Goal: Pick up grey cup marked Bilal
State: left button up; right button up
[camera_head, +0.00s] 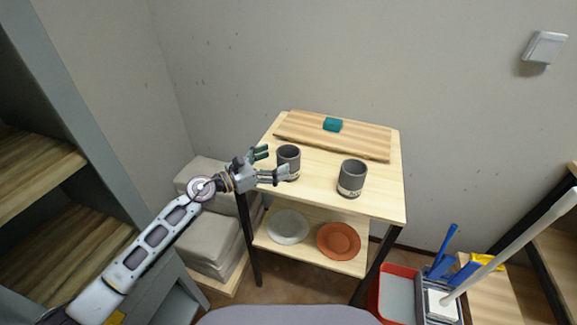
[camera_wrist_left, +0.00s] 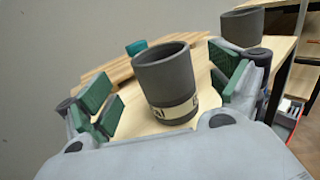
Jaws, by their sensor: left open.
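Two grey cups with pale label bands stand upright on the small wooden table (camera_head: 390,205). The left cup (camera_head: 288,158) is by my left gripper (camera_head: 270,163), which is open with its fingers reaching to the cup's sides. In the left wrist view this cup (camera_wrist_left: 165,75) stands between the green finger pads, with gaps visible on both sides. Its band shows a few letters, too partial to read the name surely. The other cup (camera_head: 352,174) stands to the right, its marking too small to read; it also shows in the wrist view (camera_wrist_left: 242,28). My right gripper is out of view.
A wooden board (camera_head: 350,140) with a teal block (camera_head: 332,124) lies at the table's back. A pale plate (camera_head: 288,226) and an orange plate (camera_head: 338,241) are on the lower shelf. Grey cushions (camera_head: 212,225) are stacked left; a red bucket (camera_head: 398,295) stands right.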

aim_at(297, 151)
pick_arm(q)
jog(key=shift+d, duration=0.1)
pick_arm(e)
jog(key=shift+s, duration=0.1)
pick_arm(q)
jog(key=shift+p+x, duration=0.3)
jog(key=shift+x, duration=2)
jog(key=shift+d, duration=0.15)
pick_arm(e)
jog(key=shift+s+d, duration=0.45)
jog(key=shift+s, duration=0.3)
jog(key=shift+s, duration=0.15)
pick_arm(q)
jog(key=c, duration=1.3)
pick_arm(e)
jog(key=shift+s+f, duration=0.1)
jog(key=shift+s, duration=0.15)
